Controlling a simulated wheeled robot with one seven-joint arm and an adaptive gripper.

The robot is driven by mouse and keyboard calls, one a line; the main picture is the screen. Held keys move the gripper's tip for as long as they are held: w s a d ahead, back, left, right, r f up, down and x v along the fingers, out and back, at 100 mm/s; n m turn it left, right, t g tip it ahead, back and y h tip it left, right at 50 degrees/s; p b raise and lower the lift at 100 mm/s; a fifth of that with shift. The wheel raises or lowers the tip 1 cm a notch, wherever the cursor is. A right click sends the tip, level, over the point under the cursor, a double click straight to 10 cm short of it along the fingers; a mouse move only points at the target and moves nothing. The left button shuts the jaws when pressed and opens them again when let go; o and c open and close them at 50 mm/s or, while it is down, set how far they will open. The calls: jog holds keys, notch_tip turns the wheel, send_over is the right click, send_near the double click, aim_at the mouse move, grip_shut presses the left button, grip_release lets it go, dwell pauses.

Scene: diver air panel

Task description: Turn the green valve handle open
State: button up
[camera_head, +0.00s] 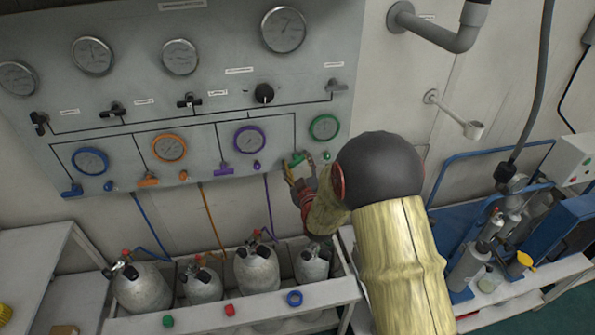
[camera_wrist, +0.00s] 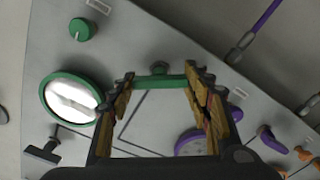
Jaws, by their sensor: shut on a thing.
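The green valve handle (camera_wrist: 160,82) is a short bar on the grey panel. In the wrist view it spans the gap between my two fingers, with one finger at each end. My gripper (camera_wrist: 160,85) is shut on it. In the head view my gripper (camera_head: 299,172) is at the panel's lower right, and only a small part of the green handle (camera_head: 297,158) shows past the fingers. The green-rimmed gauge (camera_head: 325,127) sits just above and right of it; it also shows at left in the wrist view (camera_wrist: 72,97).
Purple (camera_head: 223,169), orange (camera_head: 148,181) and blue (camera_head: 72,190) valve handles are in a row to the left. Several grey cylinders stand in a white rack (camera_head: 240,313) below. A green knob (camera_wrist: 82,29) is near the handle. Right of my arm is a blue-framed bench.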

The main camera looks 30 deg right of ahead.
jog(key=n+b, duration=0.1)
jog(key=n, duration=0.1)
jog(key=n+b, duration=0.1)
jog(key=b, duration=0.1)
jog(key=n+b, duration=0.2)
jog(key=shift+f+n, duration=0.3)
jog(key=shift+r+n+b, duration=0.1)
jog(key=shift+n+b, duration=1.7)
jog(key=shift+a, duration=0.1)
jog(key=o, duration=1)
jog(key=shift+o, duration=0.8)
jog(key=shift+r, duration=0.1)
jog(key=v, duration=1.2)
